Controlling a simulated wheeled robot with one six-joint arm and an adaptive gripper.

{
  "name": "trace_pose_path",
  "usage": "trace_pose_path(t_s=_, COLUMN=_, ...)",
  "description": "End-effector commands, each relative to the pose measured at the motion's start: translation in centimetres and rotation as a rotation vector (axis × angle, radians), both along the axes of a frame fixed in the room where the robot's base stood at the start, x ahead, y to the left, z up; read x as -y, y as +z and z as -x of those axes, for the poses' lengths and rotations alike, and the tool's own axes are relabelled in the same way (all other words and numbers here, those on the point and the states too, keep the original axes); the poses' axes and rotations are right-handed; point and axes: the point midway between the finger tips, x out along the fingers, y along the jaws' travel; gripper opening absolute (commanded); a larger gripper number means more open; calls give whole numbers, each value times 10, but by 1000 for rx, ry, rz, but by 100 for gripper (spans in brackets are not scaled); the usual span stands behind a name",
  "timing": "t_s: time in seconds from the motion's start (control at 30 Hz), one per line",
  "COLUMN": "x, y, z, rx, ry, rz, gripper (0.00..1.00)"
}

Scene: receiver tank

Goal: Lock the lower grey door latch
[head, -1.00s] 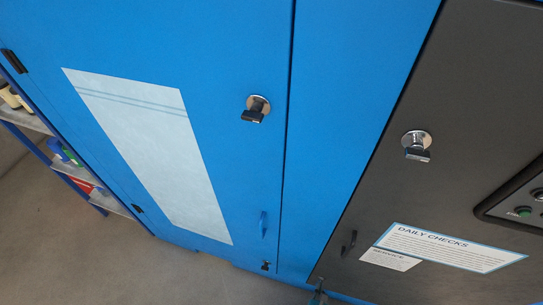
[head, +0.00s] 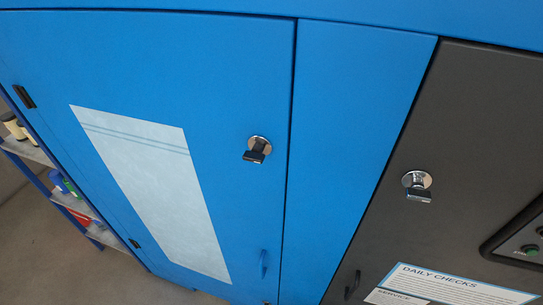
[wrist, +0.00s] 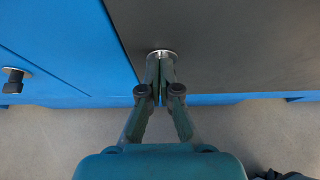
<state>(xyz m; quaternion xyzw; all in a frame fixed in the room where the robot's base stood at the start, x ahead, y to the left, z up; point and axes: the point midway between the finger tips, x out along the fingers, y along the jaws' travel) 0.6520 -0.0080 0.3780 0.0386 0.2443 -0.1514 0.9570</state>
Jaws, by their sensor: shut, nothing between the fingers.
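In the wrist view my gripper (wrist: 161,60) points at the dark grey door (wrist: 230,45) near its lower left corner. Its two fingers are together, with nothing visible between them. A round silver latch plate (wrist: 162,51) shows just past the fingertips, and the fingers hide the latch's knob and how it is turned. I cannot tell whether the fingertips touch it. In the head view the upper grey door latch (head: 417,186) shows with its dark knob. The lower grey latch and my gripper are outside the head view.
The blue door (head: 220,60) has an upper latch (head: 257,149); a lower blue latch (wrist: 14,77) sits left in the wrist view. The grey door has a dark handle (head: 352,285) and a Daily Checks sign (head: 450,285). Shelves (head: 75,205) stand far left.

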Motion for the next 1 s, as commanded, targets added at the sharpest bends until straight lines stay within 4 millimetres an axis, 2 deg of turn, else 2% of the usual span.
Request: trace_pose_path(t_s=1.0, x=1, y=-7, z=0, rx=0, ry=1, rz=0, gripper=0)
